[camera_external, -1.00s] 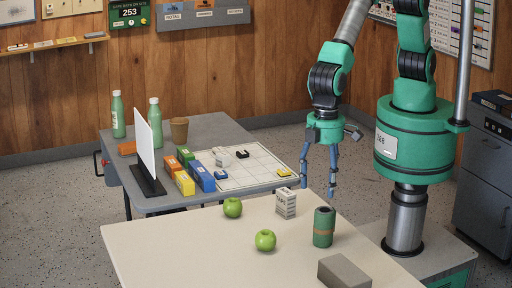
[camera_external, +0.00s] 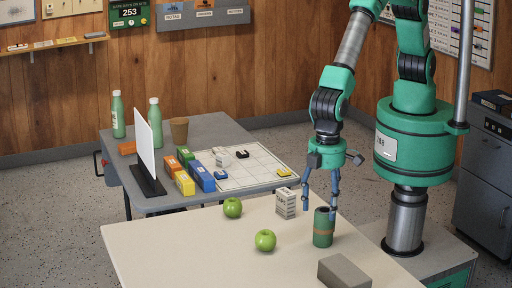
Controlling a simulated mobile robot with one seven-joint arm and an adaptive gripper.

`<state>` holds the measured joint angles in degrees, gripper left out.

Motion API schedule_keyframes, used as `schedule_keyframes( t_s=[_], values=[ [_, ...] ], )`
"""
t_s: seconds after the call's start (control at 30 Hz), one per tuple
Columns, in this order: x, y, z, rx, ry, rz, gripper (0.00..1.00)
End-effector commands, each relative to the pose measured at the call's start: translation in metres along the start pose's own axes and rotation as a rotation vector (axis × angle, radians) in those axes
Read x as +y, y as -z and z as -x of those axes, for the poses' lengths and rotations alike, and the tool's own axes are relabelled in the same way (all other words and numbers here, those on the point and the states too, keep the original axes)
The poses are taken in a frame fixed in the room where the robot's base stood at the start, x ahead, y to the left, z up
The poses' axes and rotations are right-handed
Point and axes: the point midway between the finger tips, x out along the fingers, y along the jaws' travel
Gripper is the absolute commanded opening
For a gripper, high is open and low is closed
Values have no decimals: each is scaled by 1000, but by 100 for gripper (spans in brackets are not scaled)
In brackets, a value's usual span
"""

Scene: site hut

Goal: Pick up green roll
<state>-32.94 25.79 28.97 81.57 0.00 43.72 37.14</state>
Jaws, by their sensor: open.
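A small printed box (camera_external: 285,204) stands just left of the gripper. Two green apples (camera_external: 265,240) (camera_external: 233,208) sit further left, and a grey block (camera_external: 344,271) lies in front. A grey table (camera_external: 215,128) with boxes and bottles is behind. The cream table's left part is clear.

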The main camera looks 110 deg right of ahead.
Motion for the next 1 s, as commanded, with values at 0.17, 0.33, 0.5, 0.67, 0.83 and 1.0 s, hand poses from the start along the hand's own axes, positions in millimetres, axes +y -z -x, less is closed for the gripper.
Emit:
schedule_keyframes(
  t_s=[0.17,0.33,0.5,0.67,0.83,1.0],
  values=[
    [0,0,-28,-1,-1,0,67],
    [0,0,-41,1,1,0,67],
    [0,0,-43,1,1,0,67],
    [0,0,-43,1,1,0,67],
    [0,0,-47,0,0,0,67],
    [1,-2,-65,-2,-1,0,67]
  ],
)
